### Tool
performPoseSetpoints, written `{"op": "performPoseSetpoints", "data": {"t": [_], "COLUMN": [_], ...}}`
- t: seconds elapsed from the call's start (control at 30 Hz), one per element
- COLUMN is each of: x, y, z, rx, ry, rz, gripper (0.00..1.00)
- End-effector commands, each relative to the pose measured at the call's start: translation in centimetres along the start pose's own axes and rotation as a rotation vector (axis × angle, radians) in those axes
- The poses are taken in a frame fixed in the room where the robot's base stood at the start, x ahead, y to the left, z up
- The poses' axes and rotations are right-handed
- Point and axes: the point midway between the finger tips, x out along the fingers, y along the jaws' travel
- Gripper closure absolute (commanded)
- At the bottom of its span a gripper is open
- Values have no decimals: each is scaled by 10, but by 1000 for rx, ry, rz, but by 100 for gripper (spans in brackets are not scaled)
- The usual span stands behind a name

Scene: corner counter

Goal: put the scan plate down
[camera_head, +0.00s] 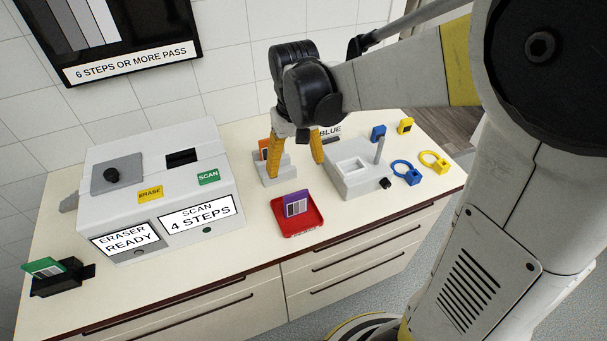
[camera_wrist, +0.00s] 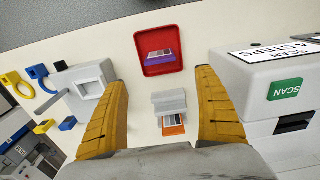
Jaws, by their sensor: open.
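Several small plates are in view, and I cannot tell which one is the scan plate. A purple plate (camera_head: 295,205) stands tilted in a red tray (camera_head: 300,228) at the counter front; it also shows in the wrist view (camera_wrist: 160,55). An orange plate (camera_head: 263,149) is at a small grey stand (camera_wrist: 170,101), partly hidden by my finger in the head view. A green plate (camera_head: 44,267) leans in a black holder (camera_head: 66,281) at the far left. My gripper (camera_head: 294,170) is open and empty, fingers pointing down above the counter near the grey stand and behind the red tray.
A large grey-white machine (camera_head: 120,195) with scan and eraser labels stands left. A light grey box with a post (camera_head: 365,180) stands right, near blue and yellow ring tags (camera_head: 434,162). Bare counter lies around the red tray.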

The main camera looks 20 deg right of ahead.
Motion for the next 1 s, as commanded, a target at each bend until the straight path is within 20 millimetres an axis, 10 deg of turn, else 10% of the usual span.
{"op": "performPoseSetpoints", "data": {"t": [0.5,1.0], "x": [-70,-71], "y": [0,0], "z": [106,120], "rx": [1,2], "ry": [496,594], "rz": [1,1], "gripper": [18,18]}}
